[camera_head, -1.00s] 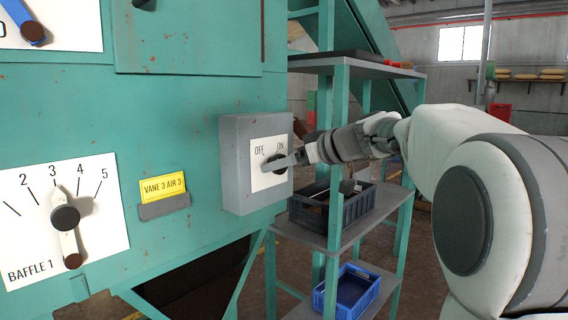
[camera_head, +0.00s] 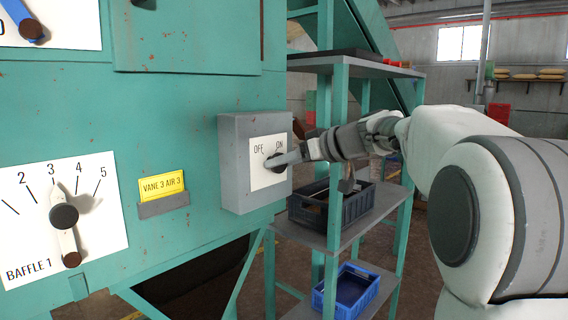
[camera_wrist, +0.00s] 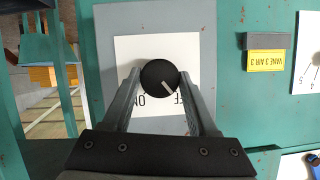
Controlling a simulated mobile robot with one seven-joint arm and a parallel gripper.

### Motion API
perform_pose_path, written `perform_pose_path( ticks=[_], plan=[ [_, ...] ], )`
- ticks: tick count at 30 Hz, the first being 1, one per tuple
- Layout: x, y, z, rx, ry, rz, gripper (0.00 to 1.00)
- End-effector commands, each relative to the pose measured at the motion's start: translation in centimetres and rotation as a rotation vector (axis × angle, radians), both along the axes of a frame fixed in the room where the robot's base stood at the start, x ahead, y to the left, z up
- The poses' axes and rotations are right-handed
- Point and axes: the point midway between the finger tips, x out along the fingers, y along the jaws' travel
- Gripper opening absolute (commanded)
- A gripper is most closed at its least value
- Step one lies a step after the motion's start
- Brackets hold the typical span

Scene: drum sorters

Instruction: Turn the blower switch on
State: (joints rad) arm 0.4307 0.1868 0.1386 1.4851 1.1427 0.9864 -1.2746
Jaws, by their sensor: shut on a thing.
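The blower switch is a grey box (camera_head: 238,165) with a white plate (camera_head: 258,179) marked OFF and ON. Its round black knob (camera_wrist: 158,73) has a white pointer line, aimed towards the OFF letters in the wrist view. My gripper (camera_head: 277,161) reaches the plate from the right. In the wrist view, the gripper fingers (camera_wrist: 160,75) lie on both sides of the knob and are shut on it. In the head view the fingers cover part of the knob.
A Baffle 1 dial (camera_head: 64,216) and a yellow Vane 3 Air 3 label (camera_head: 161,186) are on the green machine panel (camera_head: 190,90) to the left. A shelf rack with a dark crate (camera_head: 357,207) and a blue crate (camera_head: 325,299) stands below and behind my arm.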

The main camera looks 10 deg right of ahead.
Motion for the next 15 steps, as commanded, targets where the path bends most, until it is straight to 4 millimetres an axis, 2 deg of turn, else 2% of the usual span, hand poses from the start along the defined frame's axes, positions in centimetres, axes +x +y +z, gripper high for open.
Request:
perform_pose_path(
  ticks=[15],
  plan=[
    [0.23,-0.30,-0.10,0.383,0.277,-0.001,0.04]
  ],
)
